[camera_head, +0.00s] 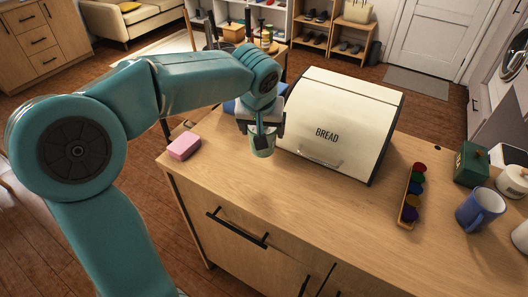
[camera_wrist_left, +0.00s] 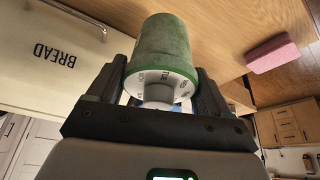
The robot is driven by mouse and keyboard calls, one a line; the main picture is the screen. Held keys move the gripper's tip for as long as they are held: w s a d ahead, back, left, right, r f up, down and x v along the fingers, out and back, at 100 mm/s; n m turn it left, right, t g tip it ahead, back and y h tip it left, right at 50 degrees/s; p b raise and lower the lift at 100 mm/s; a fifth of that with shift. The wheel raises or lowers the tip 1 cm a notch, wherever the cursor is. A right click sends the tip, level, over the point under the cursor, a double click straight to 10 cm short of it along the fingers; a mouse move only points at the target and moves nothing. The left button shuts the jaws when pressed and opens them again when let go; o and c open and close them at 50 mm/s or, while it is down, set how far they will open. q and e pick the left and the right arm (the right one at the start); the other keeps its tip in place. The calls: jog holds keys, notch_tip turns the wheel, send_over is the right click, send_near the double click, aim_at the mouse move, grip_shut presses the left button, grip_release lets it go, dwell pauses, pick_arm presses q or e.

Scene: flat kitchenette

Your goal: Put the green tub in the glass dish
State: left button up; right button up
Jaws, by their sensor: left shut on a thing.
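The green tub (camera_head: 262,146) is in the jaws of my left gripper (camera_head: 262,131), over the counter just left of the bread bin. In the left wrist view the tub (camera_wrist_left: 168,48) fills the space between the two fingers, with its white printed end toward the camera. The gripper is shut on it. In the head view I cannot tell whether the tub touches the counter. I cannot make out a glass dish in either view. My right gripper is not in view.
A cream bread bin (camera_head: 335,122) stands close to the gripper's right. A pink sponge (camera_head: 184,146) lies near the counter's left end. A rack of coloured pods (camera_head: 411,195), a green box (camera_head: 471,163) and a blue mug (camera_head: 480,208) stand right. The front middle counter is clear.

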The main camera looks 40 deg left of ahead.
aim_at(263, 151)
pick_arm(q)
notch_tip(263, 151, down, 8)
jog(key=shift+r+b, duration=0.25)
jog(key=shift+b, duration=0.05)
jog(key=shift+f, duration=0.15)
jog(key=o, duration=1.2)
